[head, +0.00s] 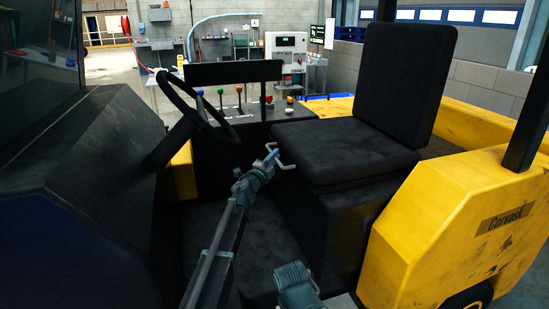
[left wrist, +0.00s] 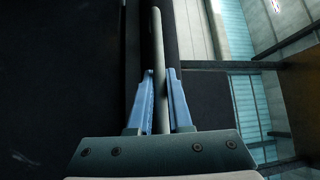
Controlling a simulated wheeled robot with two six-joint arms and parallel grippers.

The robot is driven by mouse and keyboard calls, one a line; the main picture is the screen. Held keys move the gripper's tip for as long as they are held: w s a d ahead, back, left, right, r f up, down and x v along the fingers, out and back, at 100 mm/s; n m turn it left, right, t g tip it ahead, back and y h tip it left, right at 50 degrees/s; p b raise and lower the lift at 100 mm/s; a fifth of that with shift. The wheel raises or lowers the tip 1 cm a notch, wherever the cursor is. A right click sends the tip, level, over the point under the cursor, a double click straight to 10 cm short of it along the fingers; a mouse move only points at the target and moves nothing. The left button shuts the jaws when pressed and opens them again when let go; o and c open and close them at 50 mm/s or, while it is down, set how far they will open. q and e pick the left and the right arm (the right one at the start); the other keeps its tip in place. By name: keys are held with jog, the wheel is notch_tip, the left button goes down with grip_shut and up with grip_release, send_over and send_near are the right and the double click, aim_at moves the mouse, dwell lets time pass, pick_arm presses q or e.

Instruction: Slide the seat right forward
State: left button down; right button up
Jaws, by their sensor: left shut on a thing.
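The black seat has a cushion (head: 345,150) and an upright backrest (head: 408,75), and it stands on a dark box base (head: 345,225). A thin pale grey bent bar (head: 287,165) sticks out at the seat's front left, below the cushion edge. My left gripper (head: 271,156) is at this bar, with its blue fingers shut on it. In the left wrist view, the bar (left wrist: 157,60) runs between the two blue fingers (left wrist: 162,100). The join between bar and seat is hard to make out. My right gripper's fingers are not in view.
A steering wheel (head: 190,100) and black dashboard (head: 85,165) are on the left. A console with coloured levers (head: 238,105) stands behind my gripper. A yellow body panel (head: 430,240) flanks the seat on the right. The dark floor before the seat is open.

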pick_arm(q)
jog(key=shift+s+a, duration=0.1)
jog(key=a, duration=0.2)
jog(key=s+a, duration=0.1)
jog(key=a, duration=0.1)
jog(key=shift+s, duration=0.15)
jog(key=shift+a, duration=0.1)
jog(key=c, duration=0.8)
grip_release()
jog(key=shift+a, duration=0.1)
jog(key=shift+c, duration=0.2)
